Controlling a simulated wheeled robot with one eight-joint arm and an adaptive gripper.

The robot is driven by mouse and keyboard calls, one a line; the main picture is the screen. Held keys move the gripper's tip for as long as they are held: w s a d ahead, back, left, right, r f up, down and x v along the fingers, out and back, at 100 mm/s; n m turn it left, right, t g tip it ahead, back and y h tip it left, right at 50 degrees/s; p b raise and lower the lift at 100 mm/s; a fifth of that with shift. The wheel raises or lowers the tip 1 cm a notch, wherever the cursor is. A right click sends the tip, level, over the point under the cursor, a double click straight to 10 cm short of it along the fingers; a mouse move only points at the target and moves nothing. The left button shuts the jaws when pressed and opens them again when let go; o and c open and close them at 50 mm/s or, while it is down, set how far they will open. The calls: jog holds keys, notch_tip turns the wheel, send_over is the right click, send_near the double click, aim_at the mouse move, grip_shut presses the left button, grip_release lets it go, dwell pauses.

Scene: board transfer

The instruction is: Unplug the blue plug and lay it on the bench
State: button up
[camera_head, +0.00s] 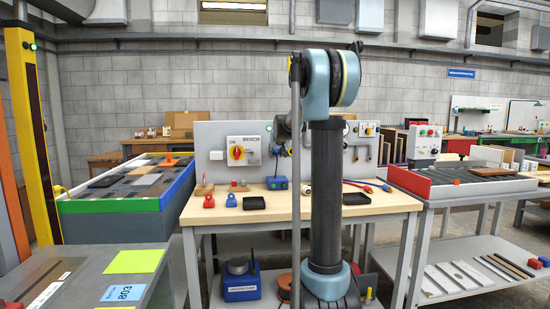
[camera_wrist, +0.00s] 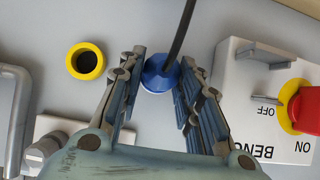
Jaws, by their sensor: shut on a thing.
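The blue plug (camera_wrist: 157,76) is between the two fingers of my gripper (camera_wrist: 161,70) in the wrist view, with a black cable running up from it. The fingers are closed on its sides. The plug is in front of the grey panel (camera_wrist: 150,25); whether it sits in a socket there cannot be told, as its far side is hidden. In the head view my arm covers most of the gripper and the plug. The bench (camera_head: 300,211) has a pale wooden top below the panel.
A yellow-ringed dark opening (camera_wrist: 85,61) is left of the plug. The switch box (camera_wrist: 262,75) with a red knob is close on the right. The bench's front middle is clear.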

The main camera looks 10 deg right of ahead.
jog(key=shift+s, duration=1.45)
jog(key=shift+s, duration=2.2)
